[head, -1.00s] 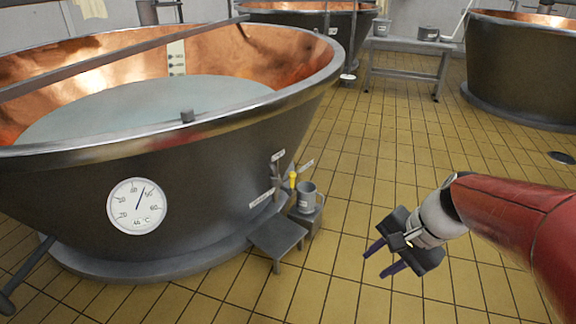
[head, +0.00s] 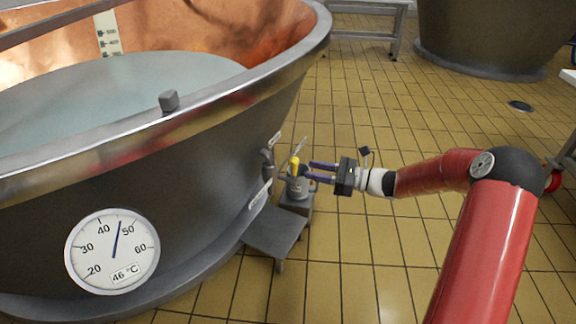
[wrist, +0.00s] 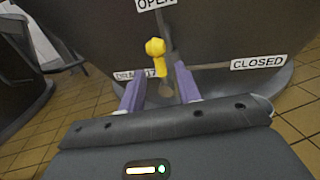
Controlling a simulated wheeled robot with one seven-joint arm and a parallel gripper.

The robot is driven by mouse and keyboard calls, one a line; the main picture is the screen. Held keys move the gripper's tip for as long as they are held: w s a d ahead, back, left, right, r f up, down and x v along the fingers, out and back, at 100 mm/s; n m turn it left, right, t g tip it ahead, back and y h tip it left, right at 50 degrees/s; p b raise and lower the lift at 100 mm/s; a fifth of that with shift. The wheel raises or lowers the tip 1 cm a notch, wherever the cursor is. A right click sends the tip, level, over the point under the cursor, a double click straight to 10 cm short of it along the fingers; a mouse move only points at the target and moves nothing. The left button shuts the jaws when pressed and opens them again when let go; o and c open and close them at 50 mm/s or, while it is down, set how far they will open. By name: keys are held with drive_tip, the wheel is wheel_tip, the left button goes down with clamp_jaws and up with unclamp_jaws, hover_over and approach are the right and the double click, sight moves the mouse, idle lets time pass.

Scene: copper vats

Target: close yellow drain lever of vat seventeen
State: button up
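The yellow drain lever (head: 294,163) sits at the valve low on the right side of the copper vat (head: 190,150). In the wrist view the yellow handle (wrist: 155,48) is just below the OPEN sign (wrist: 155,4) and left of the CLOSED sign (wrist: 258,63).
The vat's dial (head: 112,252) reads 46 °C. Tiled floor (head: 350,240) to the right is clear.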

sight(294, 166)
drive_tip(key=b+x, duration=0.1)
drive_tip(key=x, duration=0.5)
drive_tip(key=shift+a, duration=0.25)
clamp_jaws()
drive_tip(key=shift+r, duration=0.1)
